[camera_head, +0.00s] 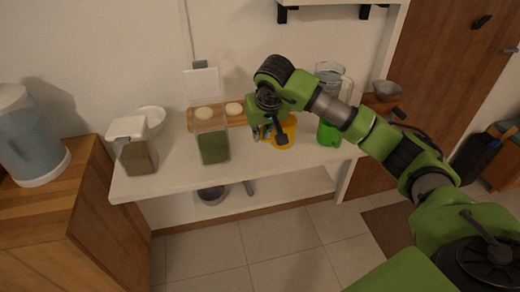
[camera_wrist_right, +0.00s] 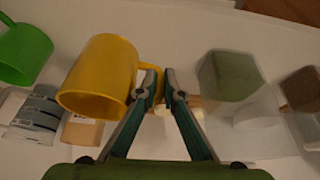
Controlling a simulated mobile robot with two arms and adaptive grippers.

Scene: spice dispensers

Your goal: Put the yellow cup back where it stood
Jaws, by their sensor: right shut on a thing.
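The yellow cup (camera_head: 288,141) is at the right-hand part of the white counter (camera_head: 175,180), partly hidden by my right gripper (camera_head: 265,131). In the right wrist view the yellow cup (camera_wrist_right: 105,75) is left of the fingertips (camera_wrist_right: 161,88), which are shut on its handle. I cannot tell whether its base touches the counter. A green cup (camera_head: 328,136) stands just right of it; it also shows at the left edge of the right wrist view (camera_wrist_right: 24,52). My left gripper is not in view.
A dispenser with green contents (camera_head: 212,147) stands left of the yellow cup, and one with brown contents (camera_head: 137,156) farther left. A glass pitcher (camera_head: 328,74) and a wooden board (camera_head: 238,118) are behind. A white bowl (camera_head: 151,115) sits at the back left.

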